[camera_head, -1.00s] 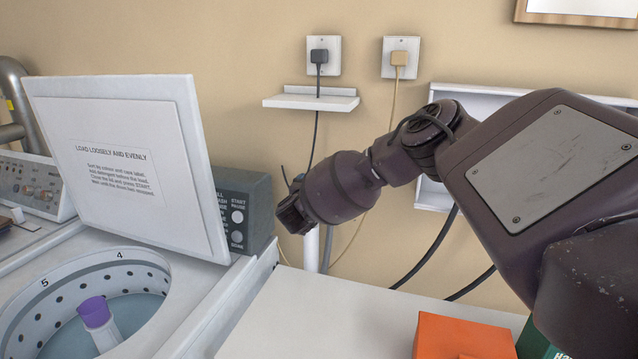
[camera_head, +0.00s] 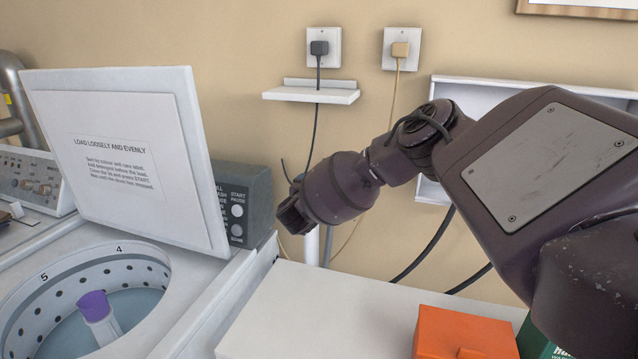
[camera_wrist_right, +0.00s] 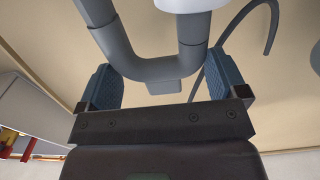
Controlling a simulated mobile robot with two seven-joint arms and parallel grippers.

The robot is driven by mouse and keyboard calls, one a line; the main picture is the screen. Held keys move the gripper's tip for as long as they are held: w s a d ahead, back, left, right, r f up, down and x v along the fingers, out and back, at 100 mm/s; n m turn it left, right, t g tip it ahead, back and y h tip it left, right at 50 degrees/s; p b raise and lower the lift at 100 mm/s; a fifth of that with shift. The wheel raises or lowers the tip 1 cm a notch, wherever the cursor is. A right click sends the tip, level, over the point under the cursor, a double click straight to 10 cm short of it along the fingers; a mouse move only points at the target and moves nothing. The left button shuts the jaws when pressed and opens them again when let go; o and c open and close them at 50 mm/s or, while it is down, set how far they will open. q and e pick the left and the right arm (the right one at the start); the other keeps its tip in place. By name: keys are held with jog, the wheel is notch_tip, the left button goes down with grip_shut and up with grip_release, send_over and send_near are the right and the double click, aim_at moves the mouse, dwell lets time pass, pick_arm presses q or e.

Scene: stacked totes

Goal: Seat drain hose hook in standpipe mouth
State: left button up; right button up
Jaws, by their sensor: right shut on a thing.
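My right gripper (camera_head: 291,214) is beside the top of the white standpipe (camera_head: 312,244), behind the white worktop. In the right wrist view, its blue fingers (camera_wrist_right: 160,82) are shut on the grey, U-shaped drain hose hook (camera_wrist_right: 128,62). One leg of the hook runs up to the white standpipe end (camera_wrist_right: 183,4) at the top edge. The leg's end is hidden there, and I cannot tell how deep it sits. In the head view the gripper hides most of the hook. My left gripper is not in view.
A top-loading washer with its lid (camera_head: 130,150) up stands left, with a control box (camera_head: 243,203) behind it. A white wall shelf (camera_head: 311,94) and cables hang above the standpipe. An orange box (camera_head: 465,335) sits on the worktop (camera_head: 330,305), otherwise mostly clear.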

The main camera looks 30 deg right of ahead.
jog(key=shift+f, duration=0.65)
jog(key=o, duration=0.6)
jog(key=shift+o, duration=0.2)
jog(key=p+v, duration=0.1)
jog(key=v, duration=0.9)
jog(key=shift+s+a, duration=0.25)
jog(key=shift+a, duration=0.05)
